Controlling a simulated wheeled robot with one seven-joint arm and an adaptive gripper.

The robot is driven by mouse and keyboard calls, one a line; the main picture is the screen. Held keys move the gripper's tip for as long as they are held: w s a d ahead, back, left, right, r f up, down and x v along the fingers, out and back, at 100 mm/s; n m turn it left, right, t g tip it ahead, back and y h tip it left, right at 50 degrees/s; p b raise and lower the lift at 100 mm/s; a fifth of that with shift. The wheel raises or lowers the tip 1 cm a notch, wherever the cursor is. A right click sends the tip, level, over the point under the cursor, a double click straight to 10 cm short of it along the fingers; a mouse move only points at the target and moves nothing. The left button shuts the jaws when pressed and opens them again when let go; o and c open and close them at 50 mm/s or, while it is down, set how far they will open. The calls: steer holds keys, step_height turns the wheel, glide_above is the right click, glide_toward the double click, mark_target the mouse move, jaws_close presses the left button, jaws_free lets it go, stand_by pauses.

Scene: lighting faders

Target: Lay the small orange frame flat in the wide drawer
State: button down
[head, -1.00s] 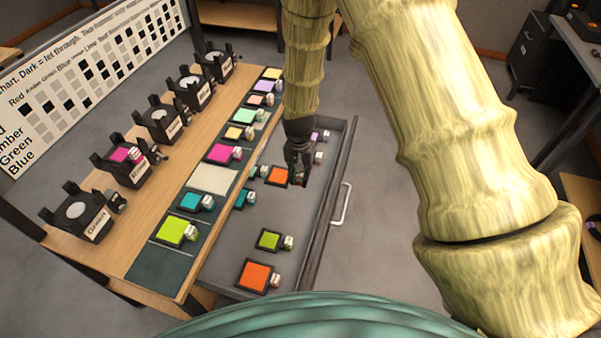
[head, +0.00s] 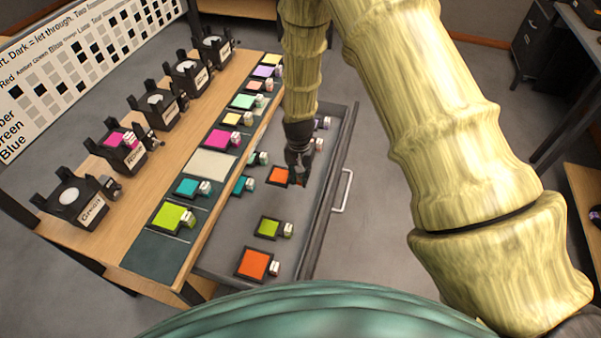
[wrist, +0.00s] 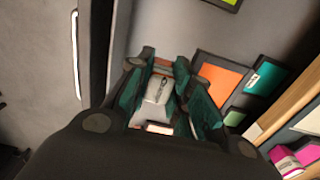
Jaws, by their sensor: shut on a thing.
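My gripper (head: 298,172) is shut on the small orange frame (head: 278,176) and reaches into the open wide drawer (head: 225,258). The orange square with its dark border lies about level, to the left of the fingers. In the wrist view the fingers (wrist: 160,95) close around a pale labelled tab, and the orange frame (wrist: 215,84) shows to their right, partly hidden by a finger. The frame is over the drawer floor; I cannot tell how high. A larger orange frame (head: 254,264) lies in the drawer's near end.
A lime frame (head: 268,228) and a teal frame (head: 240,186) lie in the drawer, with others near its far end. The tabletop (head: 120,215) overhangs its left side and holds coloured frames and black fixtures. The drawer handle (head: 342,190) is at right. Bare drawer floor shows near the lime frame.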

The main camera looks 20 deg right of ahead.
steer(key=shift+f+b, duration=2.1)
steer(key=shift+f, duration=2.4)
steer(key=shift+s+a, duration=0.1)
steer(key=shift+f+b, duration=0.55)
steer(key=shift+f, duration=0.7)
steer(key=c, duration=1.2)
jaws_free()
step_height(320, 180, up, 12)
steer(key=shift+a, duration=0.1)
steer(key=shift+r+p, duration=2.65)
steer(key=shift+r, duration=0.85)
